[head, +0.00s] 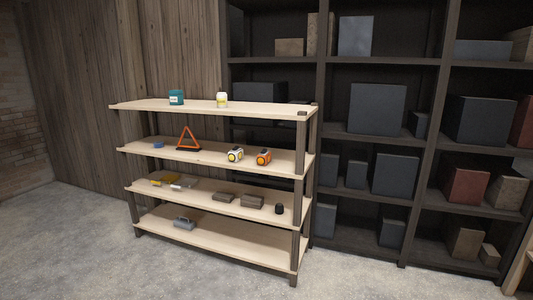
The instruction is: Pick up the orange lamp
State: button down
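A small orange item with a dark round face, which looks like the orange lamp (263,157), sits on the second shelf from the top of the light wood rack. It stands near the right end of that shelf, close to the front edge. A similar white and yellow item (235,155) is just to its left, with a small gap between them. My gripper is not in view, so its state does not show.
The rack (220,257) stands on a bare grey floor. An orange warning triangle (188,139) is farther left on the same shelf. A teal container (176,97) and a white bottle (222,100) stand on the top board. Dark shelving (445,150) with boxes is behind. The floor in front is clear.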

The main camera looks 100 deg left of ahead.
aim_at(262, 159)
jog(key=u, duration=2.95)
jog(key=i+u, duration=0.2)
jog(key=i, duration=0.6)
jog(key=i+l+u, duration=0.25)
jog(key=i, duration=0.6)
jog(key=j, duration=0.05)
